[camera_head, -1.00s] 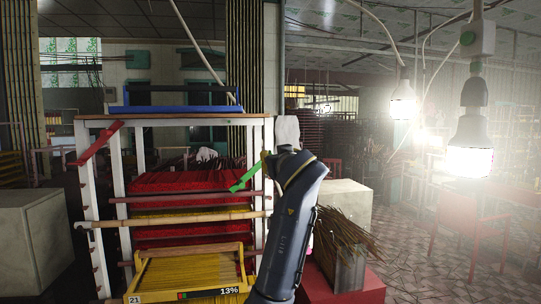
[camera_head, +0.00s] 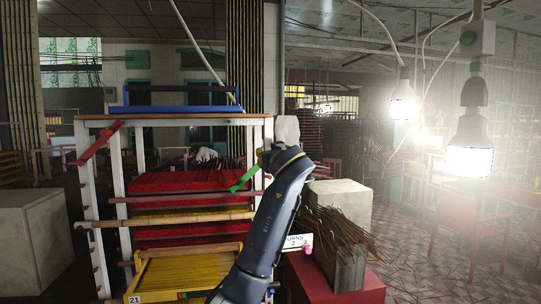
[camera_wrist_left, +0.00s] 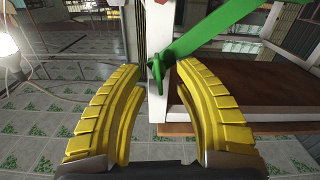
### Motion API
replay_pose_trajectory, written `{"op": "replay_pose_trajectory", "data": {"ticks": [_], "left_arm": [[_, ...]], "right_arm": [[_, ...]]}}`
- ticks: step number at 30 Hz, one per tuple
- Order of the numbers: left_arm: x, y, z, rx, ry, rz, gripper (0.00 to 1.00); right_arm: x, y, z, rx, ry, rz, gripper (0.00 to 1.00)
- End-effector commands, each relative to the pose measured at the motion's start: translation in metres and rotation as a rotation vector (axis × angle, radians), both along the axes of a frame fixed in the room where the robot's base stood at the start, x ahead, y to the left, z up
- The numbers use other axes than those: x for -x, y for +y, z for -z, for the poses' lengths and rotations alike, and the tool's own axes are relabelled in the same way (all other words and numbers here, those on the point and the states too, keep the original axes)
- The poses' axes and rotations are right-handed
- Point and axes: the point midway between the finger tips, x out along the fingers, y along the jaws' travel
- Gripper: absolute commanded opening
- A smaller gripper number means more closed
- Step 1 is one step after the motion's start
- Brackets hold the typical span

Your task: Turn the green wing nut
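In the left wrist view, the small green wing nut (camera_wrist_left: 156,70) is on a white post, at the inner end of a flat green bar (camera_wrist_left: 220,32). My left gripper (camera_wrist_left: 157,70) is open, with its two yellow fingers apart on either side of the nut. I cannot tell whether either finger touches it. In the head view, the green bar (camera_head: 242,182) slants beside the rack's right post. My dark arm hides the nut and most of the gripper there. My right gripper is not in view.
A white-post rack (camera_head: 92,215) holds red and yellow trays of sticks. A blue tray (camera_head: 175,109) rests on top. A white sign (camera_head: 298,241) shows partly behind the arm.

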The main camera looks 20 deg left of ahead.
Motion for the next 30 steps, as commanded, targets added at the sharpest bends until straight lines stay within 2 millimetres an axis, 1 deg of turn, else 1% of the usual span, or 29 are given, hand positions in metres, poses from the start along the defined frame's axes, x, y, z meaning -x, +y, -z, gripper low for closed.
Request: {"op": "replay_pose_trajectory", "data": {"ticks": [1, 6, 8, 9, 23, 30], "left_arm": [[0.0000, 0.0001, 0.0000, 0.000, 0.000, 0.000, 0.28], [0.0001, 0.0000, 0.0001, 0.000, 0.000, 0.000, 0.08], [0.0001, 0.0000, 0.0001, 0.000, 0.000, 0.000, 0.01], [0.0001, 0.0000, 0.0002, 0.000, 0.000, 0.000, 0.00], [0.0000, 0.0000, 0.0002, -0.013, 0.007, 0.000, 0.00], [-0.0008, -0.0016, 0.0008, -0.112, 0.063, 0.000, 0.00]], "right_arm": [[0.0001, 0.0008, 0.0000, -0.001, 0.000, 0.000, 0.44], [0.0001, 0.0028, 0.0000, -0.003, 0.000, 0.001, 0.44], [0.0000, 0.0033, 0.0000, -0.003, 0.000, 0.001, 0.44], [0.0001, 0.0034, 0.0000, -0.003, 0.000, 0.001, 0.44], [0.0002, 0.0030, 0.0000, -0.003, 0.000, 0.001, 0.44], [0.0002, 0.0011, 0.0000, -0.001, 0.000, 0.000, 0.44]]}}
